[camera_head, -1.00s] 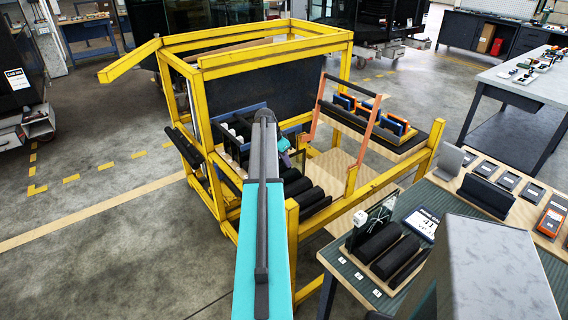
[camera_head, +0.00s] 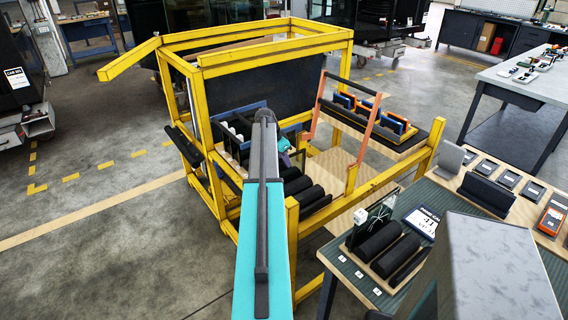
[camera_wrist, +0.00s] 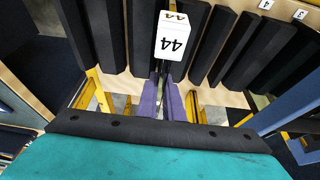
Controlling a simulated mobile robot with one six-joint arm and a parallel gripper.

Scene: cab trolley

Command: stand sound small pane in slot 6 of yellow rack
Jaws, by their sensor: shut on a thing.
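My gripper (camera_wrist: 165,100) has purple fingers, shut on a thin pane seen nearly edge-on in the wrist view. A white tag marked 44 (camera_wrist: 175,38) sits at the pane and hides much of it. The pane is among black foam bars (camera_wrist: 110,35) on a pale wooden board; I cannot tell whether it touches the board. Number labels 4 and 3 show at the upper right, but no 6 is readable. In the head view my gripper (camera_head: 285,157) is partly hidden by my teal arm, inside the yellow rack (camera_head: 203,105). The held pane is not clear there.
Black rollers (camera_head: 312,195) lie low in the yellow frame. An orange-framed shelf (camera_head: 385,138) holds blue and orange parts at its right. The near right table (camera_head: 350,275) carries a foam-bar stand with a tagged pane (camera_head: 380,207) and a number card (camera_head: 422,222).

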